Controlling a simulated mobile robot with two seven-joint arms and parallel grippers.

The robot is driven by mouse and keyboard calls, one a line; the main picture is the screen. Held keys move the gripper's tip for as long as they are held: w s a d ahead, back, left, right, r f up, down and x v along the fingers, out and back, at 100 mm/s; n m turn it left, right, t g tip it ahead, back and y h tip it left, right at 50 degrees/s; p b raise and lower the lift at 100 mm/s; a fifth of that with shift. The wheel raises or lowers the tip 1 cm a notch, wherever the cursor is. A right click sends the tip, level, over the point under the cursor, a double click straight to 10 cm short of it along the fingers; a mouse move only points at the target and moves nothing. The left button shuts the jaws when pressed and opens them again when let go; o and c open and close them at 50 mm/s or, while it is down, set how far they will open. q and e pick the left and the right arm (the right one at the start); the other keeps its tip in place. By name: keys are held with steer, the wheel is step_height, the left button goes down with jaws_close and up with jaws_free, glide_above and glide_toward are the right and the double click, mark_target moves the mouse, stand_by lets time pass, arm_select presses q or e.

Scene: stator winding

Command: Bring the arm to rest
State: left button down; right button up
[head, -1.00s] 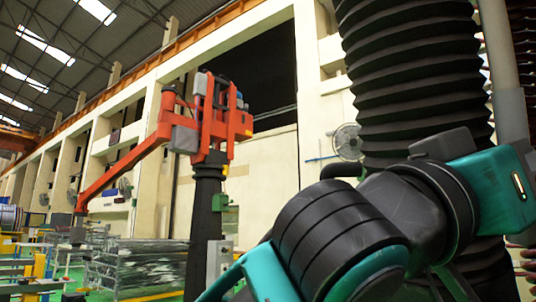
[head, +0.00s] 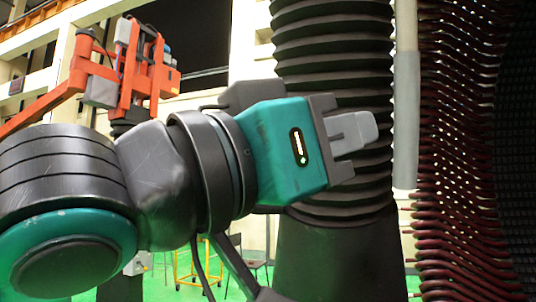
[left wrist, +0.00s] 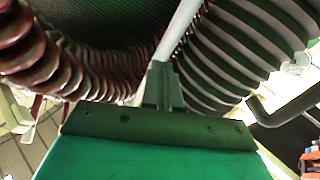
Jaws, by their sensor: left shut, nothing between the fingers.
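My left arm crosses the head view from the left. Its teal and black wrist ends in the left gripper (head: 352,135), whose grey fingers are closed together and empty. The gripper is in front of a black ribbed column (head: 335,45) and points right. It also shows in the left wrist view (left wrist: 162,85), with its fingers together. The right gripper is not in view.
A grey bar (head: 406,110) hangs to the right of the fingers, with a visible gap in the head view. Rows of dark red stator windings (head: 455,150) stand further right. An orange machine (head: 125,65) stands behind at the left.

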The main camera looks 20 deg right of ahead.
arm_select(q)
steer(key=v, duration=0.5)
steer(key=w+a+f+n+t+y, duration=0.2)
steer(key=w+a+f+n+t, duration=0.15)
steer(key=w+f, duration=0.35)
steer(key=w+a+f+n+t+y, duration=0.1)
steer(key=w+a+f+n+t, duration=0.3)
steer(key=w, duration=0.6)
steer(key=w+a+f+n+t+y, duration=0.2)
steer(key=w+a+f+n+y, duration=0.15)
steer(key=f, duration=0.65)
steer(key=w+a+f+n+t+y, duration=0.1)
steer(key=w+a+f+n+y, duration=0.2)
steer(key=f, duration=0.6)
steer(key=s+a+f+g+y, duration=0.1)
steer(key=s+a+f+y, duration=0.2)
steer(key=f, duration=0.8)
steer(key=s+a+f+g+y, duration=0.1)
steer(key=s+a+f+y, duration=0.15)
steer(key=f, duration=0.85)
steer(key=s+a+f+g+y, duration=0.1)
steer(key=s+a+f, duration=0.3)
steer(key=s+f, duration=0.3)
steer(key=s+a+f+m+g+y, duration=0.1)
steer(key=s+a+f+g+y, duration=0.1)
steer(key=s+f, duration=0.6)
steer(key=shift+s+a+f+m+y+p, duration=0.3)
steer(key=shift+a+f+p, duration=0.15)
steer(key=shift+a+f, duration=0.35)
